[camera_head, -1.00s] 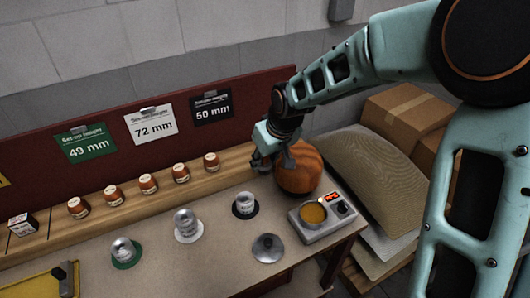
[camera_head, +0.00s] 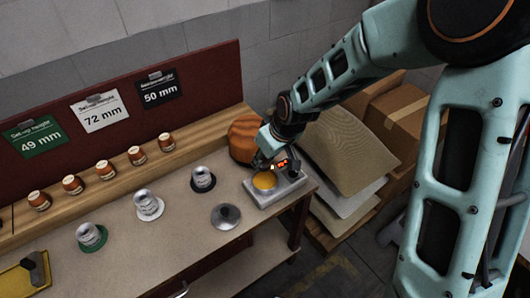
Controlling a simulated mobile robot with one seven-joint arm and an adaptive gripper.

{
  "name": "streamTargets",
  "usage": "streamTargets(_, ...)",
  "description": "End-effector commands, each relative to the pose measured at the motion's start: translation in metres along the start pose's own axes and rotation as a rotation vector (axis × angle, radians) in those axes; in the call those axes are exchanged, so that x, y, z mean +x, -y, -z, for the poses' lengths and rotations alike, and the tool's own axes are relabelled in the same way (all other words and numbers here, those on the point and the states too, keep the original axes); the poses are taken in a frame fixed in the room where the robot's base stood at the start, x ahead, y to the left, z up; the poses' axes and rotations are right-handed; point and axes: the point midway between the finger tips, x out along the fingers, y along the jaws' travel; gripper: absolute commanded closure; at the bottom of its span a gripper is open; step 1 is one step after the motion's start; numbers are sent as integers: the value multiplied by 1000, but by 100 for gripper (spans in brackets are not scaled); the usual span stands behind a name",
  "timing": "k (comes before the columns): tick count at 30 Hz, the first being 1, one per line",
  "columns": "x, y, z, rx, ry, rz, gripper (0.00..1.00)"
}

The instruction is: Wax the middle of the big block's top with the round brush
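A large rounded wooden block (camera_head: 243,138) with orange-brown grain stands at the back right of the bench; it is partly hidden behind my gripper. My gripper (camera_head: 270,163) is low over the back edge of a small heater holding a round pot of yellow wax (camera_head: 264,181). Its fingers are small and dark here. I cannot tell whether they are open or hold something. I cannot make out a round brush. Three small metal pieces stand on discs: one on green (camera_head: 90,235), one on white (camera_head: 147,204), one on black (camera_head: 203,178).
A grey knobbed lid (camera_head: 225,215) lies left of the heater. Several small orange-brown jars (camera_head: 104,169) line the wooden ledge. A yellow tray (camera_head: 14,279) with a grey-black object (camera_head: 35,267) is at front left. Sacks (camera_head: 345,150) and cartons (camera_head: 400,115) are at right.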

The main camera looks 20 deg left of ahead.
Motion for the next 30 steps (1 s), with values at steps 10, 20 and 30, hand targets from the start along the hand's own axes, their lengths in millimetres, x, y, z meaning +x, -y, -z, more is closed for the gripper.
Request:
streamTargets(10, 17, 1, -8, -2, 1, 1, 94)
streamTargets(20, 49, 1, -21, -1, 0, 1, 94)
streamTargets(30, 56, 0, -24, -1, 0, 0, 94)
